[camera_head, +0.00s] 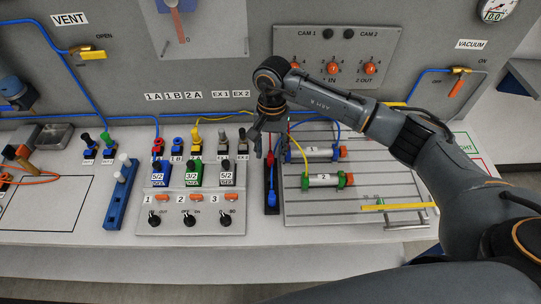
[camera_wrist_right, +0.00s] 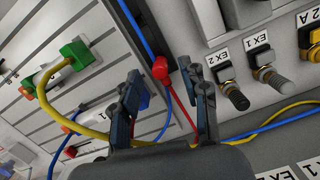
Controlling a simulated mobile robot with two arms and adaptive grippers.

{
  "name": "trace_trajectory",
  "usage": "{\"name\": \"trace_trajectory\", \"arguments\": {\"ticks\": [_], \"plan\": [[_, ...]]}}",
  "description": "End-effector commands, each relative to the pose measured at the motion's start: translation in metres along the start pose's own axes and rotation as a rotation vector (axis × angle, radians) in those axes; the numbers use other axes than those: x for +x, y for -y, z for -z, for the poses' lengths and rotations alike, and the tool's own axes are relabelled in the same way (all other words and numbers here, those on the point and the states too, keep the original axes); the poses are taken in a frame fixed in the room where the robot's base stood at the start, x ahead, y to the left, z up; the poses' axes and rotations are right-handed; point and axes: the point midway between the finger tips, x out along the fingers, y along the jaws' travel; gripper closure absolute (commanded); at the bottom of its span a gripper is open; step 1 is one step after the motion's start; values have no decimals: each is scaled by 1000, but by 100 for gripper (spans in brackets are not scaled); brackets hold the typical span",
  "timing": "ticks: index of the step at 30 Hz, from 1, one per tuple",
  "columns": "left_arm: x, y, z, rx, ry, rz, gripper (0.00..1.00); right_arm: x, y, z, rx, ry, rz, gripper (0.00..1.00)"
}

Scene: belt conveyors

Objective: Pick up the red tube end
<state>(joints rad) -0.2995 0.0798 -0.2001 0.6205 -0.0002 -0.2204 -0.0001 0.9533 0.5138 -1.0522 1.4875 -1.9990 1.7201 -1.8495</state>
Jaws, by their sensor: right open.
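The red tube end (camera_wrist_right: 160,68) is a small red plug with a thin red tube running from it, lying at the edge of a dark narrow holder in the right wrist view. It also shows in the head view (camera_head: 270,160), small, just below my right gripper (camera_head: 264,143). In the right wrist view my right gripper (camera_wrist_right: 167,88) is open. Its two dark fingers stand apart to either side of the red tube, and the red plug shows between and beyond the fingertips. I cannot tell the exact gap in depth. My left gripper is not in view.
A dark holder (camera_head: 271,184) stands between the valve panel (camera_head: 190,217) and a slotted plate (camera_head: 300,212) with two cylinders. Yellow and blue tubes (camera_wrist_right: 285,113) run close to the right gripper. EX fittings (camera_wrist_right: 235,95) stand to the right in the wrist view.

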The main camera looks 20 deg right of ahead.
Motion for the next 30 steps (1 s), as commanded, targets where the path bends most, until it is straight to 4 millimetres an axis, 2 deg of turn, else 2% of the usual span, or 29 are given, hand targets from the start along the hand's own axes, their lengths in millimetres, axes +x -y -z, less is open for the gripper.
{"name": "trace_trajectory", "arguments": {"ticks": [1,6,13,14,20,30], "plan": [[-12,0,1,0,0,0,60,4,-1,-2,1,5,-3,55],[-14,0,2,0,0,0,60,23,0,0,0,2,0,55],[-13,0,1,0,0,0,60,26,0,0,-1,-1,1,55],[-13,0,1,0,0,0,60,26,0,0,-1,-1,1,57],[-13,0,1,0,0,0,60,26,0,1,0,-1,1,98],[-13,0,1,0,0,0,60,25,0,1,0,-1,1,100]]}}
